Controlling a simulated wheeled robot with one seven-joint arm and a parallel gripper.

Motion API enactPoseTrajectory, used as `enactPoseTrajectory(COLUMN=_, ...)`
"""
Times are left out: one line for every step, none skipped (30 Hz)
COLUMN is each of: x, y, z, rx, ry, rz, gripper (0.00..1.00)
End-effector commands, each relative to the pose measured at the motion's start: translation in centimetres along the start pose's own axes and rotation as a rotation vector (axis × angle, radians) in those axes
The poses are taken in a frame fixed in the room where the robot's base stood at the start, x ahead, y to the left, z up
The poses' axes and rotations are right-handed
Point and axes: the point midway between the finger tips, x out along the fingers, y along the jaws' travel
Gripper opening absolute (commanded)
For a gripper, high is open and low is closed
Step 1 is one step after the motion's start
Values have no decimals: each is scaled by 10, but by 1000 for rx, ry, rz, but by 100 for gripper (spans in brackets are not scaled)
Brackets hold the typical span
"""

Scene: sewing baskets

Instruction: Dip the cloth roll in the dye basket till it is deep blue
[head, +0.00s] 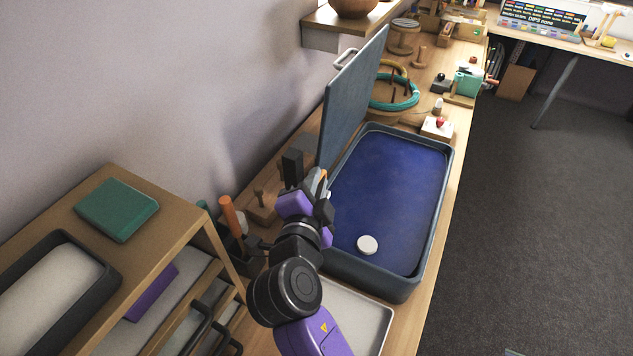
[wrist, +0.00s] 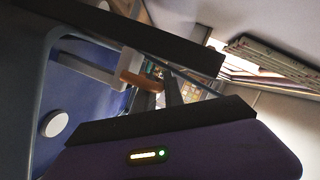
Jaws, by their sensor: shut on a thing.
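The dye basket (head: 428,240) is a dark blue-grey tub full of deep blue dye. Its lid (head: 350,105) stands upright along its left side. A short white round piece (head: 367,245) sits in the dye near the front; it also shows in the wrist view (wrist: 54,124). I cannot tell whether it is the cloth roll. My gripper (head: 312,190) is at the basket's left edge, fingers apart around a pale grey piece (head: 316,186) with an orange-brown part. In the wrist view that piece (wrist: 95,70) shows between the dark fingers, partly hidden.
A pale tray (head: 372,318) lies in front of the basket. A shelf unit (head: 165,230) with a green book (head: 117,209) stands at left. Several tools and a teal hoop (head: 400,104) lie behind the basket. A board (head: 540,20) at the back reads "DIPS none".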

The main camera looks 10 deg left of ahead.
Motion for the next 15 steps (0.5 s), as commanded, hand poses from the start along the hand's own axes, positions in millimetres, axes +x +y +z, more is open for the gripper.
enactPoseTrajectory(x=1, y=8, z=11, rx=0, ry=-9, rz=-5, gripper=0)
enactPoseTrajectory(x=2, y=11, z=13, rx=0, ry=-9, rz=-5, gripper=0)
enactPoseTrajectory(x=3, y=15, z=15, rx=-1, ry=-9, rz=-5, gripper=0)
enactPoseTrajectory(x=3, y=18, z=17, rx=-1, ry=-9, rz=-5, gripper=0)
enactPoseTrajectory(x=4, y=20, z=18, rx=-1, ry=-10, rz=-5, gripper=0)
enactPoseTrajectory(x=5, y=22, z=20, rx=-1, ry=-10, rz=-5, gripper=0)
enactPoseTrajectory(x=5, y=23, z=20, rx=-1, ry=-10, rz=-5, gripper=0)
enactPoseTrajectory(x=5, y=24, z=21, rx=-1, ry=-10, rz=-5, gripper=0)
enactPoseTrajectory(x=5, y=25, z=21, rx=-1, ry=-10, rz=-4, gripper=0)
enactPoseTrajectory(x=5, y=25, z=22, rx=-2, ry=-10, rz=-4, gripper=0)
enactPoseTrajectory(x=5, y=25, z=22, rx=-2, ry=-11, rz=-4, gripper=0)
enactPoseTrajectory(x=5, y=25, z=22, rx=-2, ry=-11, rz=-3, gripper=0)
enactPoseTrajectory(x=5, y=25, z=21, rx=-3, ry=-12, rz=-2, gripper=0)
enactPoseTrajectory(x=5, y=25, z=22, rx=-3, ry=-12, rz=-2, gripper=0)
enactPoseTrajectory(x=5, y=25, z=22, rx=-4, ry=-12, rz=-1, gripper=0)
